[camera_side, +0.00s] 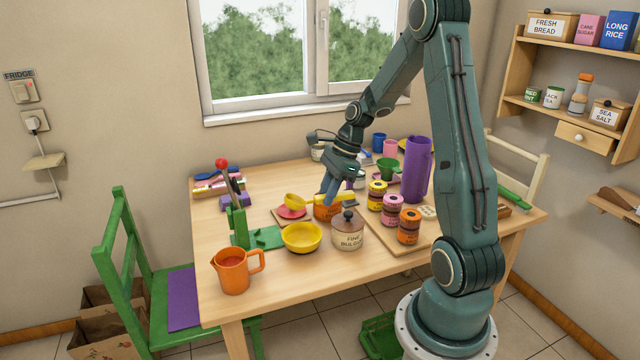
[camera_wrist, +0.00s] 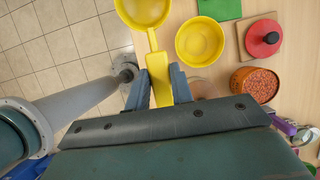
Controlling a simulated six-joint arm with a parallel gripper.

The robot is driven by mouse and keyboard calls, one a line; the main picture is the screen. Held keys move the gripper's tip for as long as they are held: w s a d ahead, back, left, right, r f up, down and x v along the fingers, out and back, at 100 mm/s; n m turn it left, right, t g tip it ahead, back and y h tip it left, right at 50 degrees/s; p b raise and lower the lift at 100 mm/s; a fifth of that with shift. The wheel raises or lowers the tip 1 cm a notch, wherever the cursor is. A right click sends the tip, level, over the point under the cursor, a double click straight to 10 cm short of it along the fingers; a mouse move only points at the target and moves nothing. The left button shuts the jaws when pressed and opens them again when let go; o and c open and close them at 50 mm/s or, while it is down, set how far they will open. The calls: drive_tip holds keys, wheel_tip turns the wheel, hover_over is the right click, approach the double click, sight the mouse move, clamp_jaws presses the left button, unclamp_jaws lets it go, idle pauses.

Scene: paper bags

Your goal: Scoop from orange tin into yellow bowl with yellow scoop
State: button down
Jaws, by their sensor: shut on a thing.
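My gripper (camera_side: 330,189) is shut on the handle of the yellow scoop (camera_side: 294,201), above the table. In the wrist view the scoop's handle (camera_wrist: 159,88) lies between the two fingers, and its round cup (camera_wrist: 143,10) is cut by the top edge. The visible inside of the cup looks plain yellow, with no grains seen. The yellow bowl (camera_side: 301,239) stands on the table in front of the scoop and looks empty in the wrist view (camera_wrist: 200,41). The orange tin (camera_side: 326,211) is behind it, partly hidden by the gripper; the wrist view shows it open with reddish grains (camera_wrist: 259,84).
A red lid with a dark knob (camera_wrist: 263,38) lies on a small board. A bulgur jar (camera_side: 348,235) stands right of the bowl, an orange jug (camera_side: 234,271) front left.

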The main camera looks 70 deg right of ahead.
idle(0.3)
drive_tip(key=w+d+f+g+h, duration=0.1)
drive_tip(key=d+f, duration=0.1)
drive_tip(key=d, duration=0.7)
drive_tip(key=d+f+g+h, duration=0.1)
drive_tip(key=d, duration=0.8)
drive_tip(key=w+d+f+m+g+h, duration=0.1)
drive_tip(key=d+f, duration=0.1)
drive_tip(key=d, duration=0.7)
drive_tip(key=shift+w+d+f+g+h, duration=0.15)
drive_tip(key=shift+w+f+g+h, duration=0.15)
drive_tip(key=shift+w+f, duration=0.05)
drive_tip(key=shift+w+f, duration=0.1)
drive_tip(key=shift+g+h, duration=0.8)
drive_tip(key=shift+g, duration=0.1)
drive_tip(key=shift+w+a+f, duration=0.15)
drive_tip(key=shift+f, duration=0.8)
drive_tip(key=shift+w+a+f, duration=0.1)
drive_tip(key=shift+a+f, duration=0.05)
drive_tip(key=shift+f, duration=0.85)
drive_tip(key=shift+w+a+f, duration=0.15)
drive_tip(key=shift+f, duration=0.8)
drive_tip(key=shift+r, duration=0.15)
